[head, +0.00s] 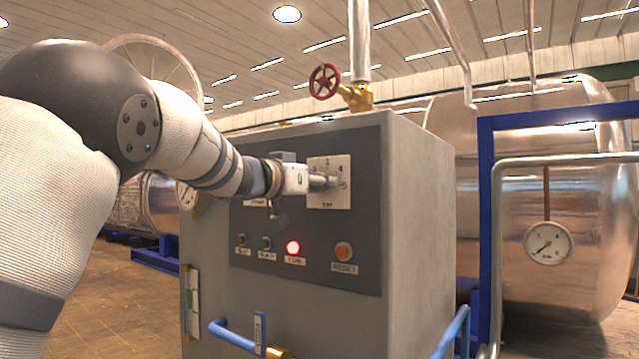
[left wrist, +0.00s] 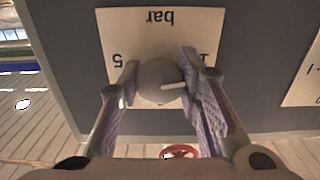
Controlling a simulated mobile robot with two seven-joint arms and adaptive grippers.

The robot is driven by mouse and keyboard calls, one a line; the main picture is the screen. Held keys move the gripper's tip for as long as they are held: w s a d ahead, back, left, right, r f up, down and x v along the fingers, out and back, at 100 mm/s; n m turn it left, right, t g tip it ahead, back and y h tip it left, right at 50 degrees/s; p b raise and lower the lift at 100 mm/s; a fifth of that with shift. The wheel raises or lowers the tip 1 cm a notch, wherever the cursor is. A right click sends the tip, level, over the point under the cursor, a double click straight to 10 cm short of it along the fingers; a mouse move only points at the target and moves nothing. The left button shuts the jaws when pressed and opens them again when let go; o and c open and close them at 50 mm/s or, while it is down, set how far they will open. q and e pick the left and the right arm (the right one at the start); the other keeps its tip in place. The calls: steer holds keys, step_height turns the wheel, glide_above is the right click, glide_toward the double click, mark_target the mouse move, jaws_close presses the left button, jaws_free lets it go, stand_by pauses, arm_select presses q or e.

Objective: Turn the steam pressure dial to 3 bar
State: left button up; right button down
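The steam pressure dial is a round grey knob with a white pointer line (left wrist: 160,80), on a white scale plate (head: 341,199) marked "bar". In the head view, 3, 4 and 5 are readable on the plate; my gripper hides part of the knob. The left wrist view shows the plate (left wrist: 205,22) upside down, with the pointer line aimed at the right side, roughly towards the 1. My left gripper (head: 322,181) is at the dial; its fingers (left wrist: 160,72) sit on both sides of the knob and appear to touch it. My right gripper is in neither view.
A red valve wheel (head: 324,81) stands on top. Blue handles (head: 232,335) stick out at the front. A tank with a gauge (head: 547,243) stands right.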

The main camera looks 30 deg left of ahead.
arm_select(q)
steer(key=c, duration=0.3)
steer(key=shift+c, duration=0.2)
steer(key=m, duration=0.5)
steer(key=shift+f, duration=0.1)
steer(key=m, duration=0.4)
steer(key=shift+m, duration=0.3)
steer(key=m, duration=0.5)
steer(key=shift+m, duration=2.5)
